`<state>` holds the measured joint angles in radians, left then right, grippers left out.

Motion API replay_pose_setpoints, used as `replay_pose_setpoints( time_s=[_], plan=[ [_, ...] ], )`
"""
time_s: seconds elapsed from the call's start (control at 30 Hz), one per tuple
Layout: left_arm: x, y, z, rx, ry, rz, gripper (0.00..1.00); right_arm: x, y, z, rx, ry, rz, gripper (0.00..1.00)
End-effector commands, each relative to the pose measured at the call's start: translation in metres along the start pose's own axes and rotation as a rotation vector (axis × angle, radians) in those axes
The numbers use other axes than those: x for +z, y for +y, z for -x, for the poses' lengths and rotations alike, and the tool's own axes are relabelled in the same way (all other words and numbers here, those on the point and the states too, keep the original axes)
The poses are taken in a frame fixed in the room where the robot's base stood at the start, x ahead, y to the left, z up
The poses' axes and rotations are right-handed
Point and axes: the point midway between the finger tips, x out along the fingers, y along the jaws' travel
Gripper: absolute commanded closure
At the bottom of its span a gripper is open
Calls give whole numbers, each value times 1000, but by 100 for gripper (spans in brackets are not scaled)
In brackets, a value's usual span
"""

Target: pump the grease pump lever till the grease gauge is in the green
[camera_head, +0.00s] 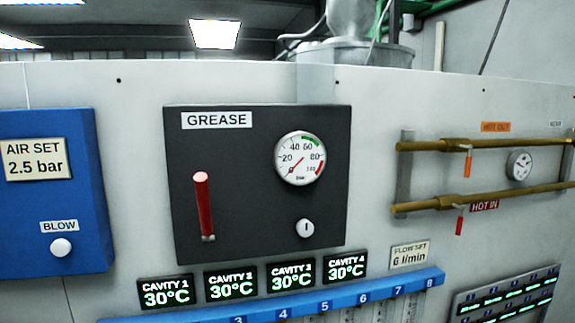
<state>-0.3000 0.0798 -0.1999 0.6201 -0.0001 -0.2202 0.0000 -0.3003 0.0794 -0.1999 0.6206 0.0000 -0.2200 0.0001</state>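The grease pump lever (203,205) is a red handle on the dark GREASE panel (250,220). It stands nearly upright, with its pivot at the lower end. The grease gauge (300,158) is a round white dial at the panel's upper right. Its green band is at the upper right of the scale and a red band is at the lower right. The thin red needle appears to point to the lower left, near the low end and outside the green. Neither of my grippers is in view.
A white knob (305,228) sits below the gauge. A blue box (50,200) with a BLOW button (61,247) is at left. Brass pipes (480,145) with red and orange levers are at right. Cavity displays (231,285) and a blue numbered rail (290,305) run below.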

Motion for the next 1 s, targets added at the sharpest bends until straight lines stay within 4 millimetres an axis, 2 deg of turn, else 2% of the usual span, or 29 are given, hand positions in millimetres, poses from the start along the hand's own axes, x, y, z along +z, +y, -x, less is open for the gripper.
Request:
replay_pose_setpoints(
  time_s=[0.17, 0.73, 1.0],
  plan=[
    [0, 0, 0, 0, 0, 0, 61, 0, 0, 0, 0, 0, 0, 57],
    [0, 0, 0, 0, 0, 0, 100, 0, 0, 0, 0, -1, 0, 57],
    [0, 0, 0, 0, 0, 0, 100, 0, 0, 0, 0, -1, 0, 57]
  ],
)
